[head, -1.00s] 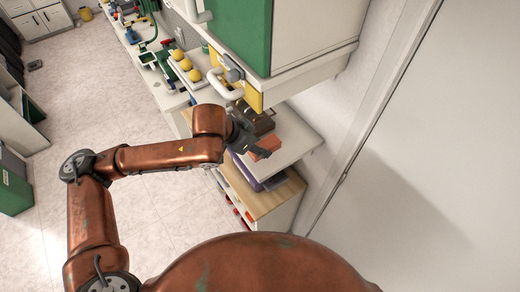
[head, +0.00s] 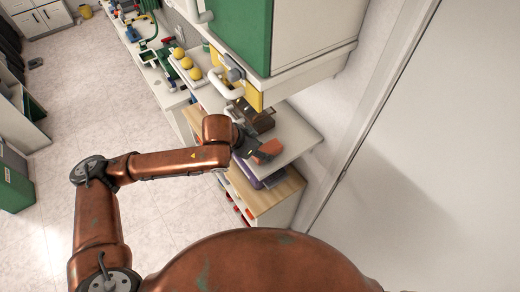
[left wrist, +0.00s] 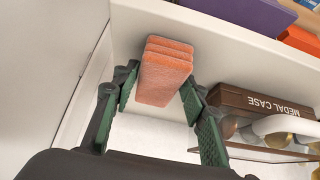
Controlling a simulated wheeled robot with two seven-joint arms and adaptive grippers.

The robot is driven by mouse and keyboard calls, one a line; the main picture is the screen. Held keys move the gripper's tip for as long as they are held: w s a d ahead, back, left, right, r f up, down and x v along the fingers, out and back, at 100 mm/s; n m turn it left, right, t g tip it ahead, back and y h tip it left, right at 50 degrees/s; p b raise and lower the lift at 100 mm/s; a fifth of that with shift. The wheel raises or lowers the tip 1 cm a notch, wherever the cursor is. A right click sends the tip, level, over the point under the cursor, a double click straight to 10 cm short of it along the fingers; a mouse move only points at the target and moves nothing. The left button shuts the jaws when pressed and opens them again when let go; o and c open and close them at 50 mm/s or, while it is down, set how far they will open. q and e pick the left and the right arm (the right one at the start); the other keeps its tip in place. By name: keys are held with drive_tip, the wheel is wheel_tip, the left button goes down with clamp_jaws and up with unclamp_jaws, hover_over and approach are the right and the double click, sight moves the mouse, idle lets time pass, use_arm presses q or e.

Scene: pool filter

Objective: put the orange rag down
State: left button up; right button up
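The orange rag (head: 268,150) is a folded, layered block. In the left wrist view the rag (left wrist: 165,72) sits between the fingers of my left gripper (left wrist: 160,90), with both fingertips close against its sides. In the head view my left gripper (head: 249,148) is at the rag's left end, over the white shelf top (head: 296,142). I cannot tell whether the rag's underside touches the shelf. My right gripper is not in view.
A brown medal case (left wrist: 262,104) stands close beside the rag. A purple item (head: 250,174) lies on the wooden-topped level (head: 270,201) below. A green-sided cabinet (head: 236,32) hangs above. The wall is to the right.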

use_arm(q)
drive_tip(key=shift+o, duration=1.4)
drive_tip(key=shift+r, duration=0.25)
drive_tip(key=v, duration=1.2)
drive_tip(key=shift+b, duration=0.3)
drive_tip(key=shift+s+f, duration=0.1)
